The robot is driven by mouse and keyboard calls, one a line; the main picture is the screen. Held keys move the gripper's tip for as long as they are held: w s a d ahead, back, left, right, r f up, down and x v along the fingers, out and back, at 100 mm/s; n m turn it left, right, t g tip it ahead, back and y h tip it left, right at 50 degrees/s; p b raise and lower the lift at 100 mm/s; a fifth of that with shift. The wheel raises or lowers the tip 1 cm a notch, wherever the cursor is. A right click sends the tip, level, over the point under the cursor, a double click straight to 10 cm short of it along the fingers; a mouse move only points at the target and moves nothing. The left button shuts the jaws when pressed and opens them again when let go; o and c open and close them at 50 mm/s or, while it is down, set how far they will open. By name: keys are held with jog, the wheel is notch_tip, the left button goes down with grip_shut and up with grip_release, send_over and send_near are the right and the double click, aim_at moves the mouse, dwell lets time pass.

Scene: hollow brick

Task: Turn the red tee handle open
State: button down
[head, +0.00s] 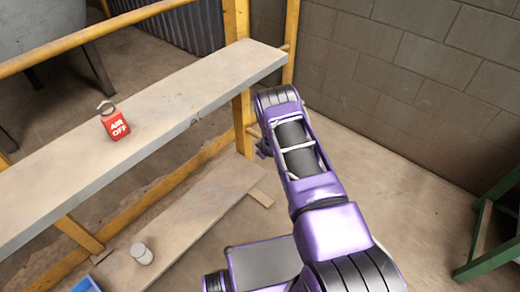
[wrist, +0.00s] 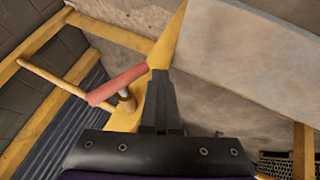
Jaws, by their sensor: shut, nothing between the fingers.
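The red tee handle (wrist: 115,85) shows in the wrist view, left of my fingers. It is a red bar lying aslant, with a pale stem (wrist: 126,101) beside the yellow post (wrist: 152,98). My gripper (wrist: 160,76) is shut and empty, its dark fingers together. The handle's upper right end appears close to the left side of my fingertips; I cannot tell whether they touch. In the head view the handle is not visible, and my arm hides most of the gripper.
A long shelf board (head: 150,115) holds a red "AIR OFF" tag or lock (head: 115,122). A lower board (head: 190,215) carries a white-capped jar (head: 141,253). Yellow rails frame the boards. A block wall (head: 420,70) stands behind; a green stand (head: 490,235) is at right.

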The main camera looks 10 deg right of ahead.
jog(key=shift+d+f, duration=0.1)
jog(key=shift+f, duration=0.15)
dwell(0.8)
dwell(1.2)
